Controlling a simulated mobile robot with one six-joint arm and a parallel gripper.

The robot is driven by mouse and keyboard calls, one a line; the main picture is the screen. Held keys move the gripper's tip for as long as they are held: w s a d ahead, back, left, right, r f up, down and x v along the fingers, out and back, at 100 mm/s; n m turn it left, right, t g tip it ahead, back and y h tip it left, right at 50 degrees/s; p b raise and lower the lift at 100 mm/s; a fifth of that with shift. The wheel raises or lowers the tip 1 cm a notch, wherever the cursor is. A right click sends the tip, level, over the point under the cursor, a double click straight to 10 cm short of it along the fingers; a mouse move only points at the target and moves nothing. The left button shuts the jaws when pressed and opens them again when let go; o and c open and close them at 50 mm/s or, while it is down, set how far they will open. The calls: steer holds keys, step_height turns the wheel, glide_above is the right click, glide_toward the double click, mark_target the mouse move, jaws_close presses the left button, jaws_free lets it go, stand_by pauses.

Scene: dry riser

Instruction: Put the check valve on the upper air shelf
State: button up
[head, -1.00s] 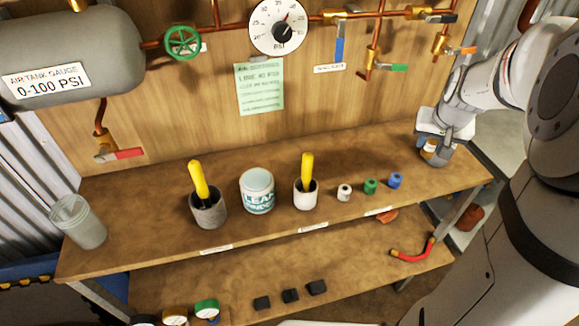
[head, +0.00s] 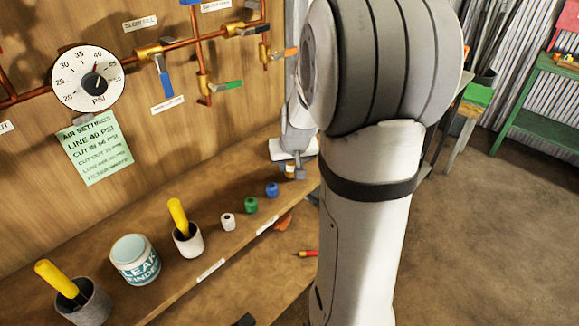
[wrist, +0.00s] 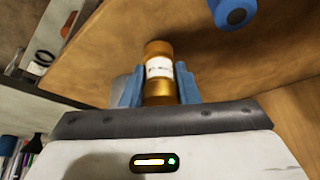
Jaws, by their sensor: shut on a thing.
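The check valve is a brass cylinder (wrist: 159,88) with a white label band. In the wrist view my gripper (wrist: 158,84) is shut on it, with a blue finger on each side. In the head view my gripper (head: 290,172) is small and partly hidden by my arm, above the right end of the upper bench board (head: 135,295). Whether the valve touches the wood is unclear. I cannot tell which surface is the upper air shelf; its label is not readable.
White (head: 228,222), green (head: 251,205) and blue (head: 272,190) rolls stand in a row left of my gripper. Further left are a cup with a yellow-handled tool (head: 187,240) and a leak finder tub (head: 135,260). A green shelf stand (head: 540,110) is at the far right; open floor lies before it.

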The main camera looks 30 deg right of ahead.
steer(key=shift+f, duration=0.6)
steer(key=shift+f, duration=0.2)
steer(key=o, duration=1)
steer(key=shift+o, duration=0.2)
steer(key=shift+r, duration=0.1)
